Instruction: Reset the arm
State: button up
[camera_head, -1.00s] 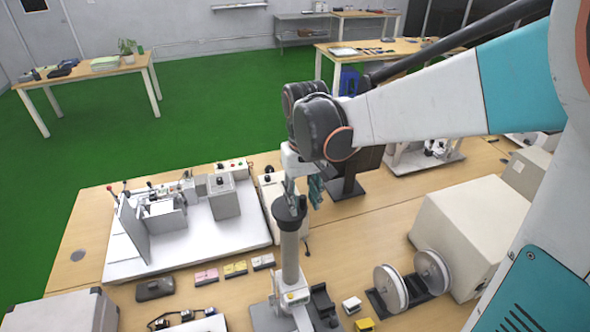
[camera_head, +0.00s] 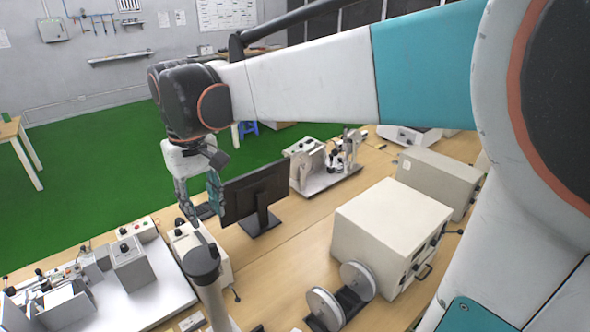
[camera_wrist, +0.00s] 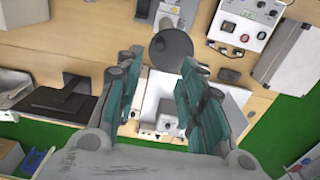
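My arm reaches across the head view from the right, with its wrist at the upper left. My gripper (camera_head: 200,196) hangs down from the wrist above the bench. It also shows in the wrist view (camera_wrist: 160,78), where its two teal fingers stand apart with nothing between them. A grey post with a dark round top (camera_head: 201,262) stands just below the gripper in the head view. The same dark disc lies just beyond the fingertips in the wrist view (camera_wrist: 171,47). I cannot tell the exact gap between them.
A black monitor (camera_head: 255,196) stands close to the right of the gripper. A white test rig (camera_head: 130,265) is at the lower left. A large white box (camera_head: 385,235) and white reels (camera_head: 325,308) are at the right. Green floor (camera_head: 100,180) lies open behind the bench.

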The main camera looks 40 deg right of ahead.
jog(key=shift+s, duration=0.15)
jog(key=s+f+t, duration=0.3)
jog(key=s+t, duration=0.1)
jog(key=s, duration=0.2)
jog(key=s+f+t, duration=0.3)
jog(key=s, duration=0.4)
notch_tip(320, 180, down, 30)
jog(key=b, duration=3)
jog(key=shift+d, duration=0.3)
